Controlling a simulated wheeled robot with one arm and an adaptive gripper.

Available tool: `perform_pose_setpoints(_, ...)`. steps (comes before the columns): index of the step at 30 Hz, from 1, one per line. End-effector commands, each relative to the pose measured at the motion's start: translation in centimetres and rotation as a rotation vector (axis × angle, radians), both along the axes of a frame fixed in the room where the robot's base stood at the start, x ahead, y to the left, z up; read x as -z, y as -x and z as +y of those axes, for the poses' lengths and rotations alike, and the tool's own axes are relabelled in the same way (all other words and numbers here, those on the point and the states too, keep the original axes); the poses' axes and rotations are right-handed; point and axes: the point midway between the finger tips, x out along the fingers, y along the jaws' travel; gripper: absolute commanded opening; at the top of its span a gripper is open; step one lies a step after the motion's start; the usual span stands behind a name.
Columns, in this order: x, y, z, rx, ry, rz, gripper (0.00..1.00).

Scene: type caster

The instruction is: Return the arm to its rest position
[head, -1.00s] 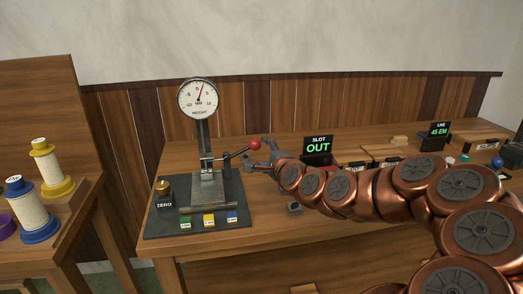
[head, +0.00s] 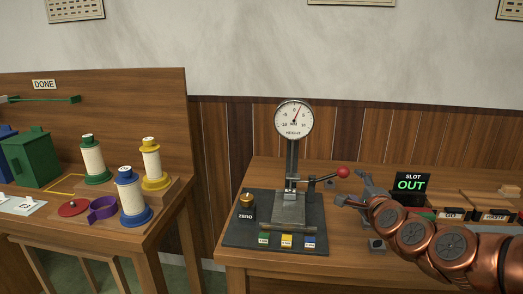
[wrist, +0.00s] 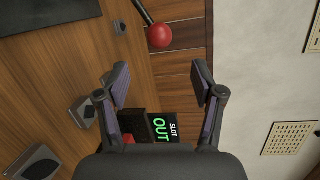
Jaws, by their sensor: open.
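My gripper (wrist: 163,88) is open and empty in the wrist view, its two fingers spread apart. In the head view my gripper (head: 354,192) is at the end of my copper arm, just right of the height gauge (head: 293,120) and its red ball lever (head: 342,172). The red ball also shows beyond the fingers in the wrist view (wrist: 160,36), apart from them. The slot display (head: 411,184) reads OUT and stands behind my arm. My arm reaches in from the lower right and hides part of the bench.
A gauge base (head: 235,236) with a ZERO button (head: 247,201) and coloured blocks is on the bench. GO and other labelled trays (head: 452,215) lie right.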

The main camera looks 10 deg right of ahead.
Motion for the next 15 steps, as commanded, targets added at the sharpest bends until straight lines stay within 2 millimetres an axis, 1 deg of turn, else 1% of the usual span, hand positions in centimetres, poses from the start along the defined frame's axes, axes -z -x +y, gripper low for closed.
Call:
perform_pose_setpoints(2, 0.0, 0.0, 0.1, -0.004, 0.003, 0.003, 0.67)
perform_pose_setpoints(5, 0.2, 0.0, 2.7, -0.075, 0.060, 0.063, 0.67)
perform_pose_setpoints(8, 1.1, 0.6, 6.6, -0.191, 0.156, 0.164, 0.67)
perform_pose_setpoints(9, 1.6, 1.2, 8.3, -0.248, 0.204, 0.213, 0.67)
perform_pose_setpoints(10, 1.9, 1.6, 9.6, -0.291, 0.242, 0.248, 0.67)
perform_pose_setpoints(12, 2.8, 3.2, 12.5, -0.397, 0.333, 0.336, 0.67)
perform_pose_setpoints(13, 3.2, 3.9, 13.6, -0.442, 0.372, 0.373, 0.67)
perform_pose_setpoints(15, 4.2, 6.0, 15.9, -0.549, 0.461, 0.461, 0.67)
